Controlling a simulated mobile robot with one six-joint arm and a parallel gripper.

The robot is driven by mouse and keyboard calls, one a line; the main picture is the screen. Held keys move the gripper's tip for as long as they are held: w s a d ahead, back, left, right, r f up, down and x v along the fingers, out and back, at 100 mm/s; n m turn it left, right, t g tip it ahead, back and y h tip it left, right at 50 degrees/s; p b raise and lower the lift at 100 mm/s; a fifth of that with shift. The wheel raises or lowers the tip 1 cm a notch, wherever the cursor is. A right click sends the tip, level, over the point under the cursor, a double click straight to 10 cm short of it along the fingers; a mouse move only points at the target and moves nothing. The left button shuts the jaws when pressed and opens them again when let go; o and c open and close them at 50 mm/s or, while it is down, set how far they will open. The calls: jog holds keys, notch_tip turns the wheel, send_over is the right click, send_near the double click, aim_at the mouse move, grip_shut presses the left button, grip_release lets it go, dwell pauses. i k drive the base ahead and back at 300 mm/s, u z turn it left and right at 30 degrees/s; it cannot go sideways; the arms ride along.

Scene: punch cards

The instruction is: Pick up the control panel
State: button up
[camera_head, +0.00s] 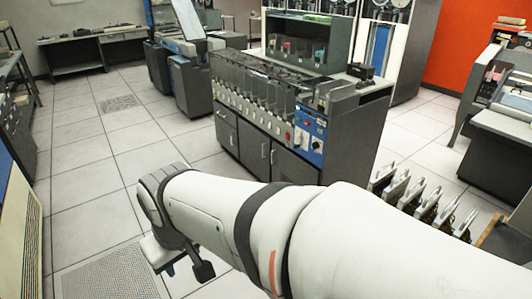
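A blue panel with dark knobs (310,136) is set in the front right end of a long grey card machine (268,165) in the middle of the view. It is the thing here that looks most like a control panel, but I cannot tell for sure that it is the one named. My white arm reaches from the bottom right toward the lower left. My gripper (180,268) hangs below the arm's end, low over the floor, well to the left of and nearer than the blue panel. The arm hides part of it, and its opening does not show clearly.
Several upright metal parts (425,200) stand in a row right of my arm. Another grey machine (500,150) is at the right edge. A desk (90,48) stands at the back left. The tiled floor (90,150) at the left is mostly clear.

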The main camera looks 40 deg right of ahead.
aim_at(377, 186)
jog(key=u, duration=0.05)
jog(key=i, duration=2.25)
jog(key=z, duration=4.2)
jog(key=i, duration=1)
jog(key=u, duration=0.1)
